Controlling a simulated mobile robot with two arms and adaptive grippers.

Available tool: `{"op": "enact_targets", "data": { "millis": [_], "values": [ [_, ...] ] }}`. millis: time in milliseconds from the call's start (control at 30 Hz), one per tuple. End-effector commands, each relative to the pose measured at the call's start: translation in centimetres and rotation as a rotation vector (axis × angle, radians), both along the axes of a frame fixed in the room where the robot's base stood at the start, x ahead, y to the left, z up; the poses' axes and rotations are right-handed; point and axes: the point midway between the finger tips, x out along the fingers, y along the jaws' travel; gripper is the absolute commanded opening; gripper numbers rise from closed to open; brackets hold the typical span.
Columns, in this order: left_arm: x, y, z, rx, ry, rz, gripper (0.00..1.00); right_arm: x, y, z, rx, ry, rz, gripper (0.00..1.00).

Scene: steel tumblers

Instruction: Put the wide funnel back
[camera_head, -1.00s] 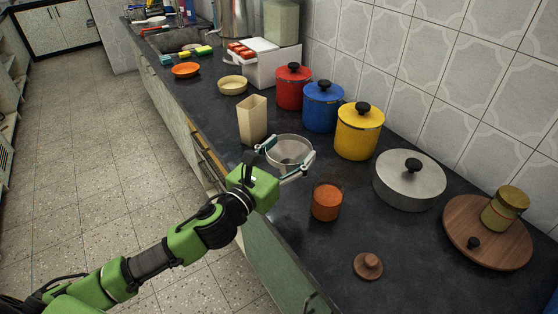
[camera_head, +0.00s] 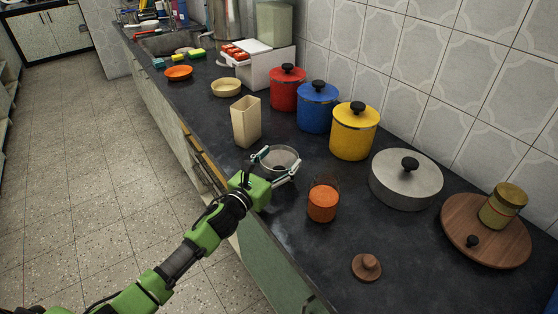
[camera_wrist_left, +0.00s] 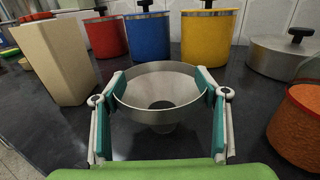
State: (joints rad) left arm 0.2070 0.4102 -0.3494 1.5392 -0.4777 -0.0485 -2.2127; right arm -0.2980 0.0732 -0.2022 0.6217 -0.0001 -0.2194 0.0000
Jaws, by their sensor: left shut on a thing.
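The wide funnel (camera_head: 281,157) is a grey steel cone with a broad open rim. It is at the counter's front part in the head view and in the middle of the left wrist view (camera_wrist_left: 160,92). My left gripper (camera_head: 275,163) is shut on it, with a teal-padded finger against each side of the rim; both fingers also show in the left wrist view (camera_wrist_left: 163,95). The funnel is upright, spout down. I cannot tell whether its spout touches the counter. My right gripper is not in view.
A beige square tumbler (camera_head: 246,122) stands just behind-left of the funnel. A glass with orange contents (camera_head: 322,203) is close on the right. Red (camera_head: 287,88), blue (camera_head: 318,108) and yellow (camera_head: 354,131) canisters and a steel pot (camera_head: 405,180) line the wall. A wooden lid (camera_head: 367,267) lies in front.

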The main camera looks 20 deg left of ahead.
Motion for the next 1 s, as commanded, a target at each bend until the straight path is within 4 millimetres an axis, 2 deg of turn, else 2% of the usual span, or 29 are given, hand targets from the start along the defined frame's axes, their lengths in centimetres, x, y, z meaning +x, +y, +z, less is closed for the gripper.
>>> {"op": "enact_targets", "data": {
  "millis": [333,367,400,733,867,1000],
  "values": [
    [0.0,0.0,-0.5,0.001,-0.001,0.000,0.45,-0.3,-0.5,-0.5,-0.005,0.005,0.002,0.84],
    [0.0,0.0,-0.3,0.001,0.000,0.000,0.72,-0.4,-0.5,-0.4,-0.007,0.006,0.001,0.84],
    [0.0,0.0,-0.3,0.001,0.000,0.000,0.82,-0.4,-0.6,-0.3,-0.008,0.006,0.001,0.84],
    [0.0,0.0,-0.2,0.001,0.000,0.000,0.84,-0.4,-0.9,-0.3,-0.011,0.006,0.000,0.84],
    [0.0,0.0,0.4,0.000,0.000,0.000,0.84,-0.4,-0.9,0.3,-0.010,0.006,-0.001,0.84],
    [-2.0,0.5,-0.2,0.002,0.003,0.000,0.84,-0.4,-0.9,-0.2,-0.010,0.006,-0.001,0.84]
  ]
}}
